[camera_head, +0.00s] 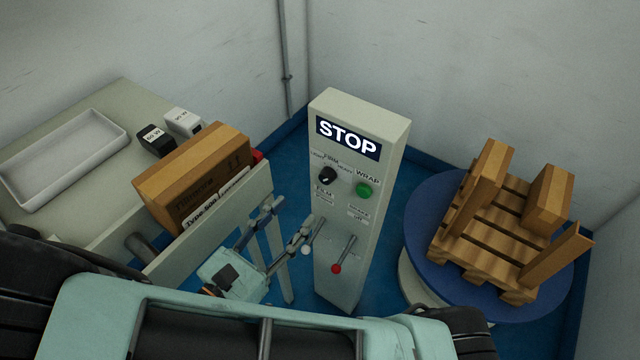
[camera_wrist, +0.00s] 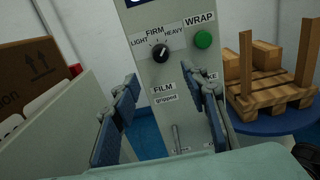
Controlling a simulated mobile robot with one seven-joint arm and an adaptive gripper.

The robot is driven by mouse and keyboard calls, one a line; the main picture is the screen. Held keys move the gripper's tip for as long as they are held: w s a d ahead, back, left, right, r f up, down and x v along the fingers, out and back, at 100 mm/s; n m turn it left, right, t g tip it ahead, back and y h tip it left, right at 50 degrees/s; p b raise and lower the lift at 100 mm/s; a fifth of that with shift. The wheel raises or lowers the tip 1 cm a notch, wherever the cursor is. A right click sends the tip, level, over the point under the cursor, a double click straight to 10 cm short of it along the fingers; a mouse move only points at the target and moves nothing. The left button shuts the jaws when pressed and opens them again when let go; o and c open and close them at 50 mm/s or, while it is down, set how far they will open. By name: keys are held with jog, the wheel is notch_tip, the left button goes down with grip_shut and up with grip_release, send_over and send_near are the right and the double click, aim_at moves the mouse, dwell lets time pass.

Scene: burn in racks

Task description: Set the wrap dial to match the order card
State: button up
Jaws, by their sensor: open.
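The wrap dial (camera_head: 327,176) is a black knob on the front of a grey control column (camera_head: 345,235). In the wrist view, the dial (camera_wrist: 159,53) sits below the labels LIGHT, FIRM and HEAVY. A pale mark seems to point up and right, between FIRM and HEAVY, but it is small. My gripper (camera_head: 292,213) is open and empty, below and in front of the dial. In the wrist view, its blue-padded fingers (camera_wrist: 158,76) stand apart, either side of the column's lower face, not touching the dial. I cannot pick out the order card for certain.
A green WRAP button (camera_head: 364,190) sits right of the dial, under a STOP display (camera_head: 347,138). Two levers, white-tipped (camera_head: 307,249) and red-tipped (camera_head: 337,268), stick out below. A carton (camera_head: 195,175) stands left; a pallet (camera_head: 480,240) lies on a blue turntable (camera_head: 425,262) right.

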aim_at(323, 181)
jog(key=b+x, duration=0.1)
jog(key=x, duration=0.9)
jog(key=shift+d+b, duration=0.15)
jog(key=shift+b, duration=0.25)
jog(key=shift+c, duration=0.6)
grip_shut()
